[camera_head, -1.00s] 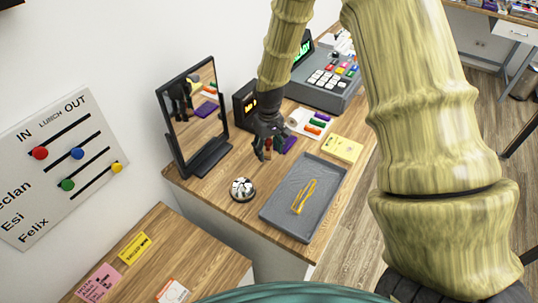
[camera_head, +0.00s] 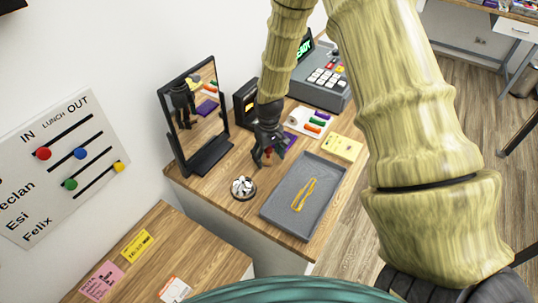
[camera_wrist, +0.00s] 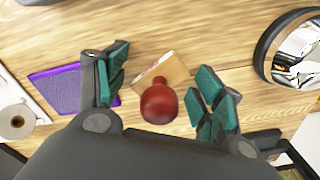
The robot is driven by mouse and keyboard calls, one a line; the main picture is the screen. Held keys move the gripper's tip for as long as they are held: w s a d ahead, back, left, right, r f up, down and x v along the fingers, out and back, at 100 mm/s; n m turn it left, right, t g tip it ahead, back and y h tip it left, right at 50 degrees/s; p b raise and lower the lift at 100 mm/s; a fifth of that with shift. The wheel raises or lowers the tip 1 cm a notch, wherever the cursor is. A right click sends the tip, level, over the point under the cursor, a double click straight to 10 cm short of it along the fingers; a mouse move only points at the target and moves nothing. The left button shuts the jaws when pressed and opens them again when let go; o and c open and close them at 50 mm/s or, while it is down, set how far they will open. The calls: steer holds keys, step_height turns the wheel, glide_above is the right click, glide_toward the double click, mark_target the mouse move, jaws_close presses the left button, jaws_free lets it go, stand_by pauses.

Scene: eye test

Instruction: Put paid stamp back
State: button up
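A stamp with a round red knob (camera_wrist: 159,103) and a pale wooden block (camera_wrist: 163,71) is between the fingers of my gripper (camera_wrist: 160,88) in the wrist view. Gaps show on both sides of it, so the gripper is open around it. In the head view my gripper (camera_head: 267,160) points down just above the counter, with a bit of the red knob visible between its fingers. The stamp's underside and any lettering are hidden. A purple pad (camera_wrist: 62,90) lies left of the fingers in the wrist view, and behind the gripper in the head view (camera_head: 290,139).
A silver bell (camera_head: 243,187) stands left of a grey tray (camera_head: 276,209) holding a yellow-orange item. A mirror (camera_head: 195,112), a small dark display (camera_head: 245,102), a cash register (camera_head: 318,82), a white holder with coloured bars (camera_head: 300,124) and a yellow pad (camera_head: 342,148) stand around.

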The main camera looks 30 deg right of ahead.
steer(key=shift+r, duration=0.2)
steer(key=shift+r+b, duration=2.2)
steer(key=shift+r, duration=3.75)
